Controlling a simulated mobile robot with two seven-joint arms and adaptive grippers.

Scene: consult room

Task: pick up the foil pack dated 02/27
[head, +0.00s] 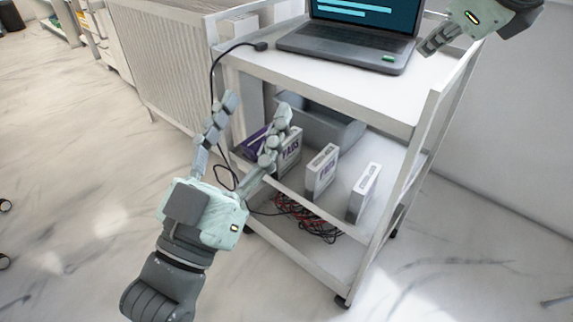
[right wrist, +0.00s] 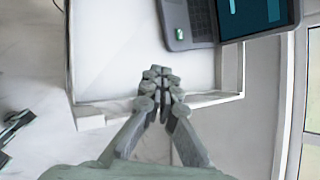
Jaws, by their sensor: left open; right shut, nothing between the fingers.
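No date can be read on any pack, so I cannot tell which one is dated 02/27. On the cart's middle shelf stand a white pack with purple lettering (head: 291,160), partly behind my left fingers, a similar white pack (head: 321,171) and a plainer white pack (head: 363,192). A purple pack (head: 254,142) is at the shelf's left, partly hidden. My left gripper (head: 256,110) is open and empty in front of the cart's left side. My right gripper (head: 430,44) is shut and empty by the top shelf's right edge; it also shows in the right wrist view (right wrist: 159,76).
A laptop (head: 345,50) stands on the top shelf (head: 300,75) with a black cable (head: 213,70) hanging at the left. A grey bin (head: 325,120) is behind the packs. Tangled cables (head: 305,215) lie on the bottom shelf.

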